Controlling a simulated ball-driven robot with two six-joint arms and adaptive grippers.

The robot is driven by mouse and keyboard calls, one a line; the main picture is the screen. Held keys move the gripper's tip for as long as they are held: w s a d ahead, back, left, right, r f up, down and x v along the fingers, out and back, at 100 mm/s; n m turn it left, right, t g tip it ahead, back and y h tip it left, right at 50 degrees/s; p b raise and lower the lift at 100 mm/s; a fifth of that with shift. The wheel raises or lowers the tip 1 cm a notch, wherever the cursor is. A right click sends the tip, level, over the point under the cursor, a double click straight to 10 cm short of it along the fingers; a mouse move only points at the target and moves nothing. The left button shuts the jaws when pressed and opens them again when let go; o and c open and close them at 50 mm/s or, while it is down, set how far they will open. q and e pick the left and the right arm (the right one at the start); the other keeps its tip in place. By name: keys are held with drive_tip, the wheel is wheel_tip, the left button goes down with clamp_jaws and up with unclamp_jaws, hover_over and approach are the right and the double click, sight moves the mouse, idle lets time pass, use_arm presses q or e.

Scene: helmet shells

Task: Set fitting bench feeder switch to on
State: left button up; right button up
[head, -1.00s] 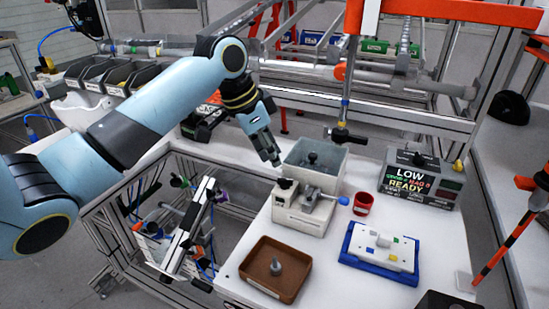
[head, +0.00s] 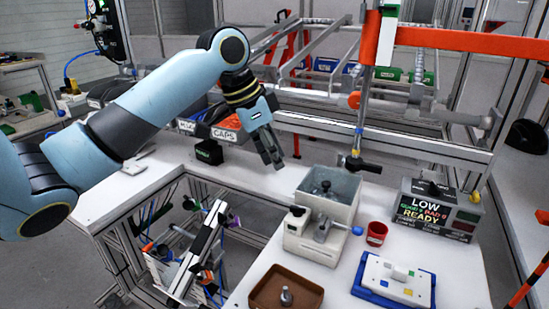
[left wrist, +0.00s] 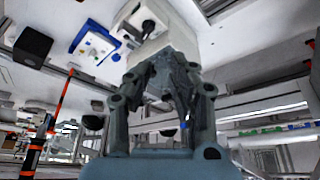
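The fitting bench feeder appears to be the pale box unit (head: 312,242) with a grey open bin (head: 330,188) behind it. A small black knob or switch (head: 297,211) is on its top left; its setting is too small to tell. A blue-ended lever sticks out to the right. My left gripper (head: 273,158) points down, behind and left of the unit, apart from it and holding nothing visible. In the left wrist view, the gripper (left wrist: 163,82) overlaps the pale unit (left wrist: 160,42); its finger gap is unclear. My right gripper is out of view.
A red cup (head: 376,233), a display box reading LOW and READY (head: 436,208), a blue-edged tray (head: 393,283) and a brown tray (head: 286,292) stand around the unit. A tool (head: 356,160) hangs behind it. An open gap lies left of the bench.

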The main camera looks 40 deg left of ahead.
use_arm(q)
drive_tip(key=v, duration=1.2)
drive_tip(key=shift+w, duration=0.1)
